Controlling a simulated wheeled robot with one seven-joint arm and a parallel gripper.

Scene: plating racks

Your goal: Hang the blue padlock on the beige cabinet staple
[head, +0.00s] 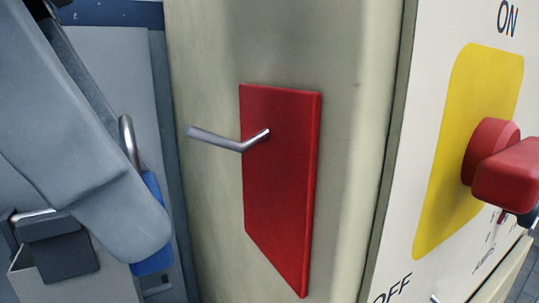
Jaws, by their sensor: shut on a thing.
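The blue padlock (153,228) is at the left, mostly hidden behind a grey finger of my gripper (142,232). My gripper is shut on its body. Its silver shackle (127,133) points up; I cannot tell whether it is open. The beige cabinet (280,45) stands in the middle. On its face is a red plate (280,190) with the staple, a bent silver rod (215,139), sticking out to the left. The padlock is left of the rod's free end and lower, apart from it in the picture.
A dark grey block (58,250) with a silver bar sits at the lower left, on or in a pale box. At right, a panel holds a red switch handle (505,172) on a yellow plate (450,160), marked ON and OFF. The space around the rod's free end looks clear.

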